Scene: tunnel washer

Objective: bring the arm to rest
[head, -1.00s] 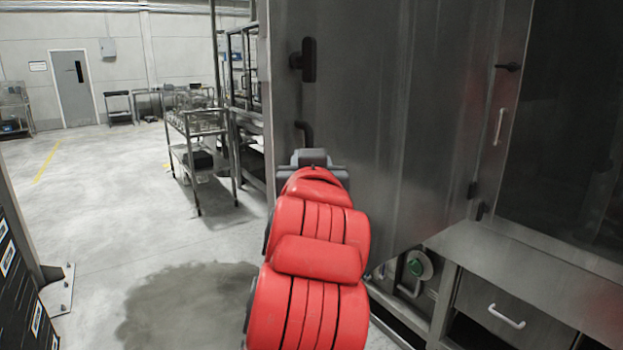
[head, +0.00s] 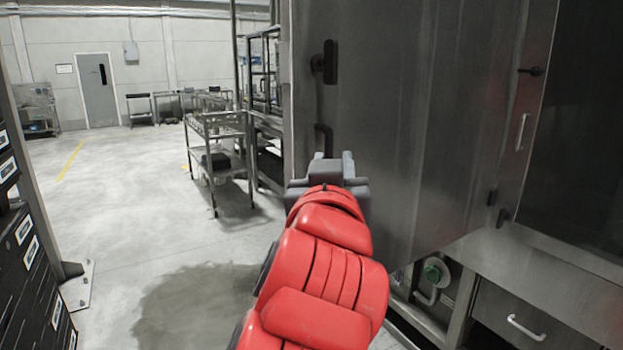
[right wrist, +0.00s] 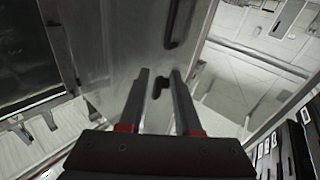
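My right arm shows in red in the head view, with its grey right gripper (head: 333,168) in front of the steel door panel, near its left edge. In the right wrist view the two dark fingers (right wrist: 158,100) stand apart with nothing between them. Beyond them is the steel panel (right wrist: 110,45) with a dark handle (right wrist: 160,87); I cannot tell any contact. In the head view the panel (head: 400,110) carries a black latch (head: 330,62) and a curved dark handle (head: 323,137) just above the gripper. My left gripper is not in view.
A steel counter (head: 540,275) with a drawer lies at the right. A wire cart (head: 218,155) stands back left. The floor between is open, with a dark wet-looking patch (head: 195,305).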

